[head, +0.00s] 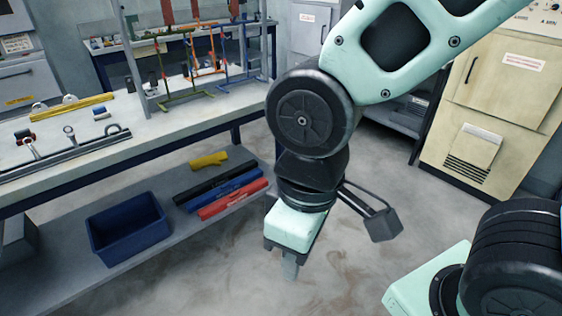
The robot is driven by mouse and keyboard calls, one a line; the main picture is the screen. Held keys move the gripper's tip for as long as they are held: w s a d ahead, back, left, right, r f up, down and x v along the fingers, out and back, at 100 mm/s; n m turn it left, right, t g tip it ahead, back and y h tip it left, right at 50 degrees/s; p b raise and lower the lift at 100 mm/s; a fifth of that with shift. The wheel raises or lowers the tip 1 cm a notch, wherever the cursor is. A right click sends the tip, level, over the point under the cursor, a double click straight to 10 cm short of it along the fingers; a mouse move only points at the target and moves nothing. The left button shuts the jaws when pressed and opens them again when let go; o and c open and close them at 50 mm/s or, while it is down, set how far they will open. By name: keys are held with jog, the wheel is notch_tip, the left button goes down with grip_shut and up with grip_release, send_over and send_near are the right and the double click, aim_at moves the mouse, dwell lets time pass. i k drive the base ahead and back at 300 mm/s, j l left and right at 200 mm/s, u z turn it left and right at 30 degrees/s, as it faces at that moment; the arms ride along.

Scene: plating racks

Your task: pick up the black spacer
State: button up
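A black bar (214,182), which may be the black spacer, lies on the lower shelf of the bench. It lies between a yellow piece (208,160) behind it and a blue bar (225,189) in front, with a red bar (232,199) nearest. My gripper (289,272) points down over the open floor, to the right of the shelf and apart from the bars. Its fingers overlap in this view, so their gap is hidden. I see nothing held in it.
A blue bin (128,228) stands left of the bars on the shelf. The bench top (170,122) above carries a dark rail (70,153), yellow bars, small parts and a rack with coloured hooks. Cream cabinets (490,110) stand right. The floor between is clear.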

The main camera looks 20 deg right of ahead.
aim_at(181, 198)
jog(key=u, duration=5.95)
jog(key=z, duration=3.2)
jog(key=l+z, duration=0.1)
jog(key=z, duration=1.1)
jog(key=i+l+z, duration=0.1)
jog(key=z, duration=0.3)
jog(key=i+l+z, duration=0.2)
jog(key=i+l, duration=0.5)
jog(key=i, duration=0.1)
